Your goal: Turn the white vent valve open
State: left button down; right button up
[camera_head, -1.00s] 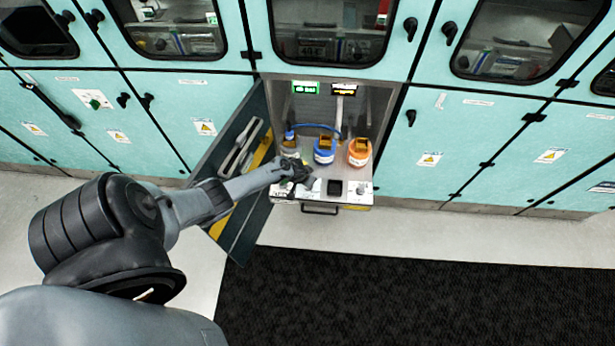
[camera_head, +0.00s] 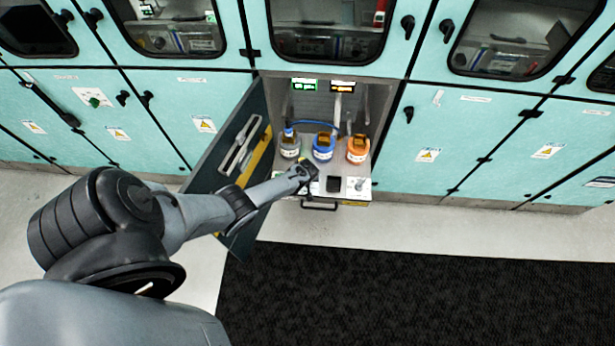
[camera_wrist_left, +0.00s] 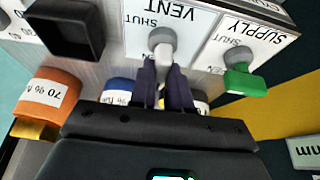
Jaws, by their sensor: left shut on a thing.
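The white vent valve (camera_wrist_left: 162,42) is on a white panel marked VENT, seen upside down in the left wrist view. Its round hub is grey-white, and its lever points down in that picture, towards partly hidden lettering ending in EN. My left gripper (camera_wrist_left: 165,75) is shut on the lever, with one dark finger on each side of it. In the head view my left gripper (camera_head: 306,180) is at the front left of the open cabinet bay, hiding the valve there. My right gripper is not in view.
A green-handled SUPPLY valve (camera_wrist_left: 243,82) sits beside the vent valve. A black square cup (camera_wrist_left: 65,28) is on its other side. Blue (camera_head: 323,148) and orange (camera_head: 358,149) bottles stand behind. The open cabinet door (camera_head: 238,150) is left of the bay.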

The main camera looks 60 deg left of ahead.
pick_arm(q)
jog(key=shift+s+f, duration=0.2)
jog(key=shift+f, duration=0.05)
jog(key=c, duration=1.1)
grip_release()
jog(key=shift+d, duration=0.1)
jog(key=shift+w+r, duration=0.1)
jog(key=shift+w, duration=0.05)
jog(key=shift+r, duration=0.1)
jog(key=shift+d+r+p, duration=0.1)
jog(key=shift+r+p, duration=0.35)
jog(key=p+v, duration=0.4)
jog(key=v, duration=0.5)
jog(key=shift+s+d+r, duration=0.15)
jog(key=shift+s+r, duration=0.05)
jog(key=shift+r, duration=0.1)
